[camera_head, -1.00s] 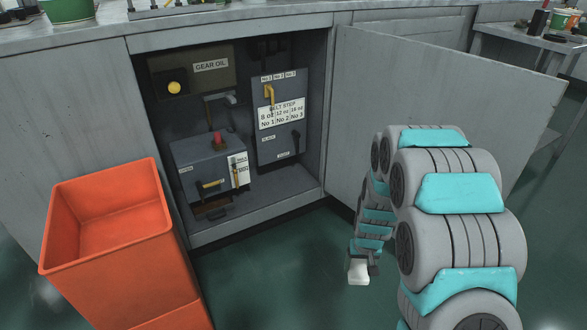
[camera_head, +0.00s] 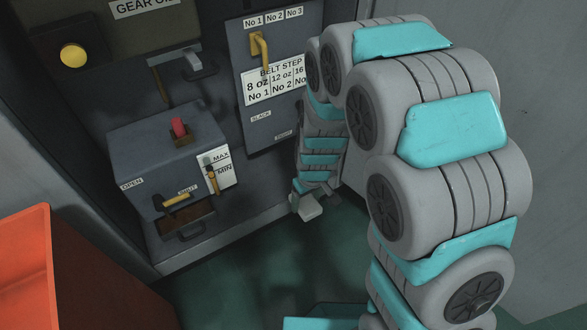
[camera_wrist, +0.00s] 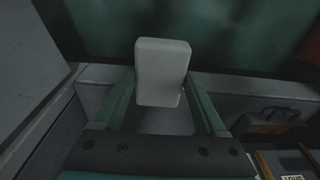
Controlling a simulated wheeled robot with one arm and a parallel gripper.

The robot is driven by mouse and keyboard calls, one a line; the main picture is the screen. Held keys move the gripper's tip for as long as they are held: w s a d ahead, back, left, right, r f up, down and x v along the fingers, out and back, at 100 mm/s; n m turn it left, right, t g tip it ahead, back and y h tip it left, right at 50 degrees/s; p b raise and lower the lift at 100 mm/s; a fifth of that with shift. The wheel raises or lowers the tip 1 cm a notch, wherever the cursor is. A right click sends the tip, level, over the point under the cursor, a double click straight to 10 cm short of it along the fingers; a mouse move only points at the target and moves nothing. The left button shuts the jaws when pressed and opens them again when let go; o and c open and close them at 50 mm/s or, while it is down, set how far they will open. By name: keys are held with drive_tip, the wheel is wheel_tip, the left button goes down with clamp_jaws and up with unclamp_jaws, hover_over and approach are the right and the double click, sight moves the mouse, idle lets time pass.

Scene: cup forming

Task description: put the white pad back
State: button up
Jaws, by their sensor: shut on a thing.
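The white pad (camera_head: 309,209) is at the lower end of my arm, in front of the open cabinet's bottom edge. It shows as a pale rounded block between the two fingers in the wrist view (camera_wrist: 162,68). My gripper (camera_wrist: 160,98) is shut on the pad, which sticks out past the fingertips. In the head view my gripper (camera_head: 316,197) is small and partly hidden by my arm. A small brown drawer or tray (camera_head: 190,224) with a handle juts out, low under the grey box (camera_head: 160,150). A tray-like part with a handle shows right of the pad in the wrist view (camera_wrist: 270,121).
The grey box carries a red knob (camera_head: 179,127) and yellow levers (camera_head: 176,201). A belt-step panel (camera_head: 270,85) stands behind it. An orange bin (camera_head: 28,270) is at lower left. The open cabinet door (camera_head: 548,120) is at right. Green floor lies in front.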

drive_tip(key=w+a, duration=0.1)
drive_tip(key=w, duration=0.4)
drive_tip(key=w+a+f, duration=0.1)
drive_tip(key=w, duration=0.4)
drive_tip(key=w+a, duration=0.1)
drive_tip(key=w, duration=0.4)
drive_tip(key=shift+f+b, duration=0.25)
drive_tip(key=shift+b, duration=0.15)
drive_tip(key=shift+f+b, duration=0.3)
drive_tip(key=shift+f, duration=1.4)
drive_tip(key=shift+a+f, duration=0.1)
drive_tip(key=shift+f, duration=0.1)
drive_tip(key=o, duration=1.2)
drive_tip(key=shift+o, duration=0.2)
